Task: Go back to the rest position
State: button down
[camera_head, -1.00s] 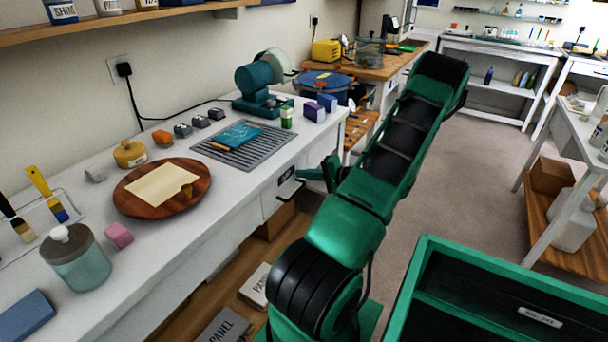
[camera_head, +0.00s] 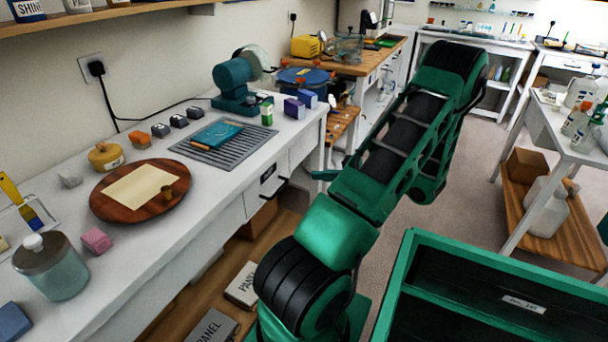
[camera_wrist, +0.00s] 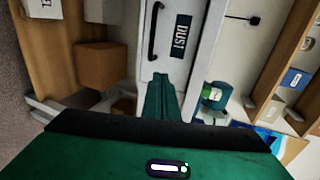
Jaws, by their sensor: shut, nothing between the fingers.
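My gripper (camera_wrist: 163,95) shows in the wrist view with its green fingers together and nothing between them. It points toward a white drawer front labelled DUST (camera_wrist: 180,35) with a dark handle. In the head view only a small green part of my gripper (camera_head: 325,175) shows, beside the front of the white bench; my arm hides the rest. My arm is folded, with its elbow raised high toward the upper right. I cannot tell the exact gap between the fingertips and the drawer.
The white bench (camera_head: 235,190) on the left carries a wooden plate (camera_head: 110,207), a lidded jar (camera_head: 62,275), a grey mat (camera_head: 185,150) and a teal grinder (camera_head: 232,82). A white side table (camera_head: 545,130) with bottles stands right. Grey floor (camera_head: 475,205) lies open between.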

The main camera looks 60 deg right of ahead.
jog(key=shift+s, duration=0.2)
jog(key=w+a+r+n+g+y, duration=0.2)
jog(key=w+a+n+g, duration=0.25)
jog(key=a, duration=0.45)
jog(key=w+a+r+n+g+y, duration=0.25)
jog(key=w+a+g, duration=0.25)
jog(key=a, duration=0.4)
jog(key=s+a+r+n+g+h, duration=0.2)
jog(key=s+a+r, duration=0.3)
jog(key=a, duration=0.3)
jog(key=s+a+r+n+g+h, duration=0.2)
jog(key=s+a+r+g, duration=0.1)
jog(key=s+a+r, duration=0.2)
jog(key=a+r, duration=0.2)
jog(key=a, duration=0.2)
jog(key=shift+s+n, duration=0.25)
jog(key=shift+n, duration=0.05)
